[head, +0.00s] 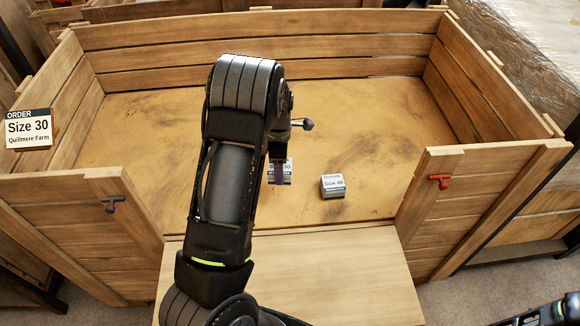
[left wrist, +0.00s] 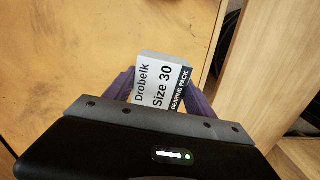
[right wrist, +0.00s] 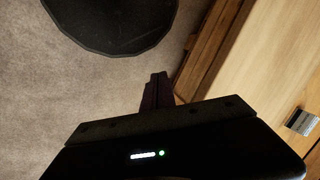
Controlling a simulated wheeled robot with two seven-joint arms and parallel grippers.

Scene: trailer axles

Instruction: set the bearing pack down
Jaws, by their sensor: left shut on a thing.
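The Size 30 bearing pack (left wrist: 163,85) is a small grey and white box, with its label facing the left wrist camera. My left gripper (head: 279,172) is shut on it, one purple finger on each side. In the head view the pack (head: 287,171) is partly hidden by the gripper, over the cart's tan floor near its front opening. I cannot tell if it touches the floor. A second labelled pack (head: 333,186), seemingly Size 40, stands on the floor just to its right. My right gripper (right wrist: 156,90) looks shut and empty, outside the cart.
The wooden cart has slatted side walls (head: 260,40) and a lowered front board (head: 340,290). A sign (head: 28,130) reads Order, Size 30, Quillmere Farm. A dark latch (head: 111,203) and a red latch (head: 439,181) sit on the front panels. The floor behind the packs is clear.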

